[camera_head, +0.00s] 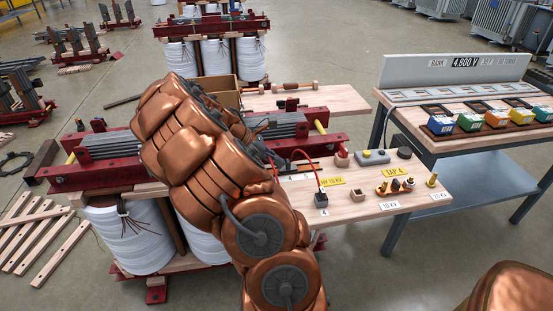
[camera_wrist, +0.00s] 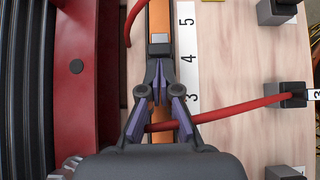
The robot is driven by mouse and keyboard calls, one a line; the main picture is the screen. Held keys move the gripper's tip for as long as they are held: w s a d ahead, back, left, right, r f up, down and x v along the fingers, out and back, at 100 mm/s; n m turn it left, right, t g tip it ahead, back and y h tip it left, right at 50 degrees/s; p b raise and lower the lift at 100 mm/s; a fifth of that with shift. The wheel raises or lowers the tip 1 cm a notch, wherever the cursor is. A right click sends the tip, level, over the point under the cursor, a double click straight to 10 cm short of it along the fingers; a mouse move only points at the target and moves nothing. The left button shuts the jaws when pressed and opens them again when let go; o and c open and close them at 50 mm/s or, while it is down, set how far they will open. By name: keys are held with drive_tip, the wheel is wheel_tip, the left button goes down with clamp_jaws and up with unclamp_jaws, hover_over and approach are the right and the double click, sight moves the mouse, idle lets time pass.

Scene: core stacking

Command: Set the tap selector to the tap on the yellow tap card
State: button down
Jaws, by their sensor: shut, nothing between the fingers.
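The tap selector is an orange strip (camera_wrist: 159,15) with a grey sliding block (camera_wrist: 160,44), beside a white scale (camera_wrist: 188,75) showing 5, 4 and 3. The block sits between the 5 and the 4, closer to the 4. My gripper (camera_wrist: 160,82) is shut and empty over the strip. Its tips are just below the block in the wrist view; I cannot tell if they touch it. In the head view my arm hides the gripper and most of the selector.
A red cable (camera_wrist: 240,107) runs from a black terminal (camera_wrist: 292,95) labelled 3 and passes under my fingers. Another red cable (camera_wrist: 131,22) is at upper left. A dark red beam (camera_wrist: 75,110) flanks the strip. Small parts (camera_head: 394,187) and another yellow card (camera_head: 332,181) lie on the bench.

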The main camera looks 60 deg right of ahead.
drive_tip(key=w+a+p, duration=0.1)
drive_tip(key=w+a, duration=0.2)
drive_tip(key=shift+w+r+p, duration=0.1)
drive_tip(key=shift+p, duration=0.25)
drive_tip(key=v, duration=0.9)
drive_tip(key=shift+r, duration=0.25)
drive_tip(key=shift+w+a, duration=0.1)
